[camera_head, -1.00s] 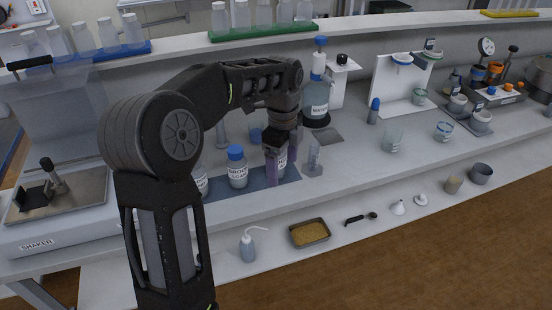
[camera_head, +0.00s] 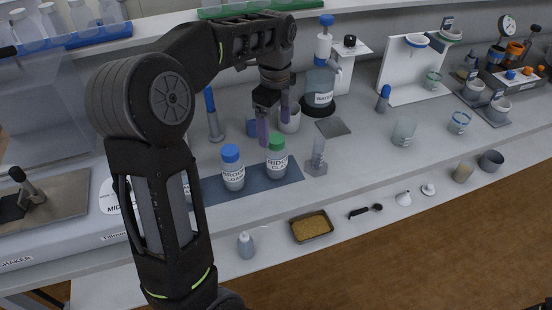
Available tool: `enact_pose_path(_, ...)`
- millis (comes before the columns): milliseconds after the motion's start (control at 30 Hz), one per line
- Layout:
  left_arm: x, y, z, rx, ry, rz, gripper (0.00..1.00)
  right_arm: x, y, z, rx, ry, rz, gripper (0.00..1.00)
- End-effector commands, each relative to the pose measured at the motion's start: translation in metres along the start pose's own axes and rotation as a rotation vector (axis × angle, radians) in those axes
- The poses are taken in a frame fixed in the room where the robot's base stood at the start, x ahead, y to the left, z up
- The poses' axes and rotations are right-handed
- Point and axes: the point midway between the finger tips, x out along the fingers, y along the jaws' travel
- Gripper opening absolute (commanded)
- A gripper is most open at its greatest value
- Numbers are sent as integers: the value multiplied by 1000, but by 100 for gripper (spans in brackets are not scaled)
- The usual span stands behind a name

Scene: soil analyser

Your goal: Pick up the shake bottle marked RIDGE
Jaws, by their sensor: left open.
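The shake bottle marked RIDGE (camera_head: 277,163) is clear with a green cap and a white label. It stands upright on the dark blue mat (camera_head: 250,188). A similar bottle with a blue cap (camera_head: 232,172), whose label seems to read BROOK, stands just left of it. My left gripper (camera_head: 274,125) is open and empty, its purple fingers pointing down. In the picture it is just above and behind the green cap, apart from the bottle. My right gripper is not in view.
A clear holder (camera_head: 317,160) stands right of the RIDGE bottle. A tray of soil (camera_head: 311,227) lies on the lower front ledge. The bench further right of the holder has bare room.

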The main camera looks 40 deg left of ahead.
Motion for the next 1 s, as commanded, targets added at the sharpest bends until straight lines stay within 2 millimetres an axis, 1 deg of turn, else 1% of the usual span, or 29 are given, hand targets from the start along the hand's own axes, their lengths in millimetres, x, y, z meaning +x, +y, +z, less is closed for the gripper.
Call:
enact_pose_path(100,13,1,0,-1,0,3,80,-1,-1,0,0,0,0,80)
enact_pose_path(200,19,1,0,-1,0,1,80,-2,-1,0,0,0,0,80)
enact_pose_path(467,20,0,0,-1,0,0,80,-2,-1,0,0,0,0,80)
enact_pose_path(567,24,0,0,-1,0,0,80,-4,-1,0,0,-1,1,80)
enact_pose_path(667,35,1,-1,0,0,3,80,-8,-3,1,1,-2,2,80)
enact_pose_path(833,61,1,-2,0,0,3,80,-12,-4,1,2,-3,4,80)
enact_pose_path(900,68,1,-1,0,0,2,80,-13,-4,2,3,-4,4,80)
enact_pose_path(1000,72,0,-1,0,0,-1,80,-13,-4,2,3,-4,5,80)
